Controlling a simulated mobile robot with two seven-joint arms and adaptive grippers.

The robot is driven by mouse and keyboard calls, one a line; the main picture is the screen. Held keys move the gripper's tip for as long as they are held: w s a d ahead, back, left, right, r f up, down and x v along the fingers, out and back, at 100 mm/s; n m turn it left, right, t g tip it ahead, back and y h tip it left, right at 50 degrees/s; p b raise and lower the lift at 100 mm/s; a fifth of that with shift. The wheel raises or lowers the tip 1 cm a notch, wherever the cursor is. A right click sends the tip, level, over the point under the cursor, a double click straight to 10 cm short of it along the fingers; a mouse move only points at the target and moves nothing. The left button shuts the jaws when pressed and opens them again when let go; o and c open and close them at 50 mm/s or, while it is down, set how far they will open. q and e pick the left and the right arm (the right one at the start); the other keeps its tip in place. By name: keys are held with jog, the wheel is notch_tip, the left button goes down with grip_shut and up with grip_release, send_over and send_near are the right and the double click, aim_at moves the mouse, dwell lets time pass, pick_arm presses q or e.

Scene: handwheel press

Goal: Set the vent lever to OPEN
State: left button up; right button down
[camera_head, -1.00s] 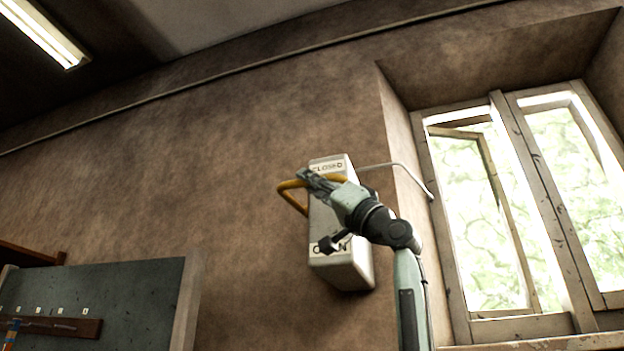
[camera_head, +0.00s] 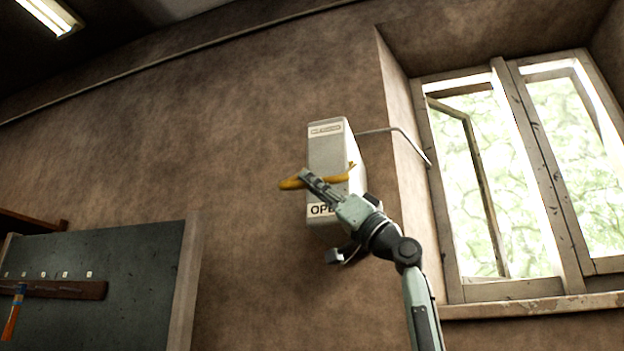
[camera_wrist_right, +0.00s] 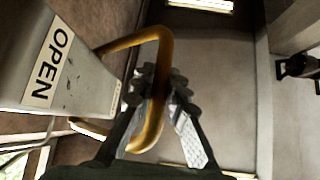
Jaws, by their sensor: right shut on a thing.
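The vent lever (camera_head: 291,184) is a yellow bent handle on a pale grey wall box (camera_head: 325,153). It stands just above the OPEN label (camera_head: 318,210), whose right part is hidden by my right gripper. No CLOSED label shows now. My right gripper (camera_head: 308,177) is shut on the lever. In the right wrist view the lever (camera_wrist_right: 150,37) passes between the fingers (camera_wrist_right: 160,88), and the OPEN label (camera_wrist_right: 47,64) is fully readable on the box at left. My left gripper is not in view.
A thin rod (camera_head: 385,131) runs from the box to the window (camera_head: 480,180) on the right, where a sash stands ajar. A dark board (camera_head: 110,270) with a tool rack (camera_head: 60,289) is at lower left. The wall left of the box is bare.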

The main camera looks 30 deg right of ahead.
jog(key=shift+d, duration=0.15)
jog(key=c, duration=1.5)
grip_release()
jog(key=shift+w+f, duration=0.1)
jog(key=shift+s+d+f, duration=0.15)
jog(key=shift+s+f, duration=0.05)
jog(key=s+d, duration=0.2)
jog(key=s, duration=0.1)
jog(key=s+d, duration=0.2)
jog(key=s, duration=0.2)
jog(key=s+d, duration=0.2)
jog(key=s, duration=0.1)
jog(key=shift+s+d+f, duration=0.2)
jog(key=shift+s+d, duration=0.05)
jog(key=shift+s, duration=0.05)
jog(key=shift+a, duration=0.1)
